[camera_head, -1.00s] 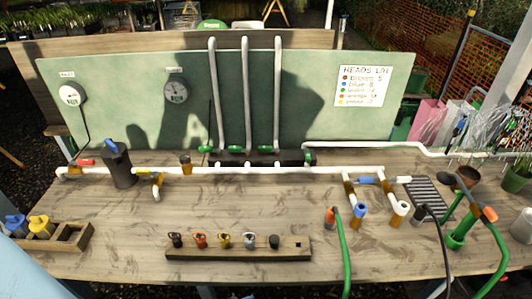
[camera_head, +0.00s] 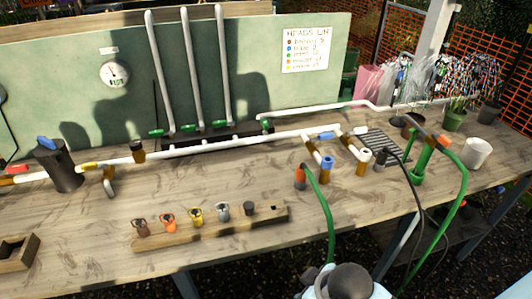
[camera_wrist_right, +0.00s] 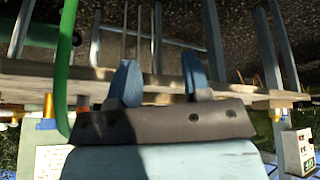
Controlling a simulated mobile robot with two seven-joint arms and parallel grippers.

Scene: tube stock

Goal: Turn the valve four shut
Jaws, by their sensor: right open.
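Several valves sit along the white pipe (camera_head: 220,147) on the bench, and I can make out no number on any. Green handles (camera_head: 156,133) stand at the dark manifold (camera_head: 205,136) below the upright pipes, one of them at its right end (camera_head: 267,124). A yellow handle (camera_head: 90,166) is left of it, a red handle (camera_head: 17,169) at the far left, and a blue handle (camera_head: 326,135) to the right. My right gripper (camera_wrist_right: 158,78) is open and empty in the right wrist view, with the bench edge behind its fingers. My left gripper is out of view.
A wooden block (camera_head: 220,228) with several coloured fittings lies at the front. A green hose (camera_head: 325,205) hangs over the front edge. A black cylinder (camera_head: 62,172) stands left; pots (camera_head: 477,153) stand right. The bench between block and pipe is clear.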

